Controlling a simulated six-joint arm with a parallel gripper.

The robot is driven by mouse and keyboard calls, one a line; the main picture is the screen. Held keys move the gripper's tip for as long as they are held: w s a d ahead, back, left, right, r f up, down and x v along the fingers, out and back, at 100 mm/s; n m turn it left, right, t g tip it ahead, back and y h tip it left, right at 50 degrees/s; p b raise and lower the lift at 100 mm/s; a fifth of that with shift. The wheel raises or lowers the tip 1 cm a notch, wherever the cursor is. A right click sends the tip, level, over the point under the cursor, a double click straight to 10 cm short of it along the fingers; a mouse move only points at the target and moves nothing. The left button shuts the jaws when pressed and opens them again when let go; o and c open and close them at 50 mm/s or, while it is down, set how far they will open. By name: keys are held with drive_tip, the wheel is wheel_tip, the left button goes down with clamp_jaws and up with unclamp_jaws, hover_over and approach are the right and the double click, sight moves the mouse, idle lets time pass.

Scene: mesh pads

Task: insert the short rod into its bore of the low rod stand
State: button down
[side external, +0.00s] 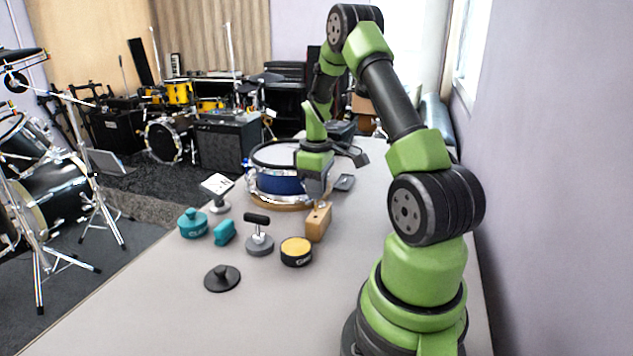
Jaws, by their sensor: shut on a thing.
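My gripper (314,190) points down over the back of the table, in front of the blue drum. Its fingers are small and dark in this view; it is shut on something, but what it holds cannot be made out. I cannot pick out the short rod. A tan wooden block (317,224) stands upright just below and in front of my gripper. It may be the low rod stand, but no bore can be clearly seen. Whether the held thing touches the block cannot be told.
A blue snare drum (277,184) stands behind my gripper. A yellow-topped black tin (296,250), black-handled grey weight (259,243), teal knobbed pot (193,225), teal block (224,232), black knobbed disc (222,279) and tilted card (217,187) stand to the left. The front table is clear.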

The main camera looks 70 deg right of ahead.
drive_tip(key=shift+f, duration=1.7)
drive_tip(key=shift+f, duration=0.1)
drive_tip(key=c, duration=1.1)
unclamp_jaws()
drive_tip(key=shift+c, duration=0.2)
wheel_tip(320, 180, up, 10)
